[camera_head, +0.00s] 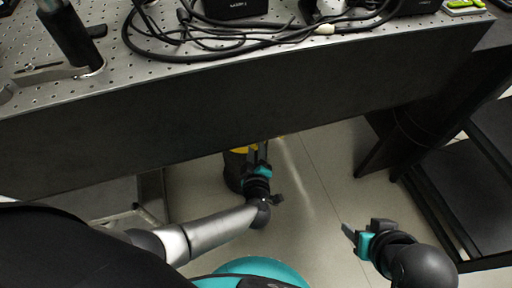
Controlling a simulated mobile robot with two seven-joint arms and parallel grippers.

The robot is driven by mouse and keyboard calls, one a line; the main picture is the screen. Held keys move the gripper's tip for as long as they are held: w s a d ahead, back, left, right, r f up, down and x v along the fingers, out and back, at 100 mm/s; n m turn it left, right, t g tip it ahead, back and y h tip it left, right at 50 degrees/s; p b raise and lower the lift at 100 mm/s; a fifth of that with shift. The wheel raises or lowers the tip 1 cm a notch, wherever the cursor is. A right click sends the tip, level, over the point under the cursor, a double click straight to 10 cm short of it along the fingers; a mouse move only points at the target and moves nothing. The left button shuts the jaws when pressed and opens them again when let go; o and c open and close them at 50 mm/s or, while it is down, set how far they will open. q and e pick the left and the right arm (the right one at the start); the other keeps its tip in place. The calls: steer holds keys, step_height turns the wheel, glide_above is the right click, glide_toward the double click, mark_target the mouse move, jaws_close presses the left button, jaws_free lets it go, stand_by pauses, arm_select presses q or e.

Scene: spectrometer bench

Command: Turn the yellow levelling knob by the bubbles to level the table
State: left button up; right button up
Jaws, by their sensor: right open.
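The yellow levelling knob (239,150) shows in the head view as a small yellow strip below the table's front edge, on top of a dark round leg or foot (234,172). Most of the knob is hidden by the table and my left gripper. My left gripper (257,155) is at the knob's right side, pointing up the picture. I cannot tell whether it touches the knob or how its fingers stand. My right gripper (362,231) is open and empty over the floor, right of and nearer than the knob. No bubbles can be made out.
The perforated table (290,101) has a deep dark front panel above the knob. Black cables (165,48), a black post (70,32) and a bright green-yellow item (463,6) are on top. A dark frame (440,200) stands at right. Floor between is clear.

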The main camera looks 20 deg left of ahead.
arm_select(q)
jaws_close()
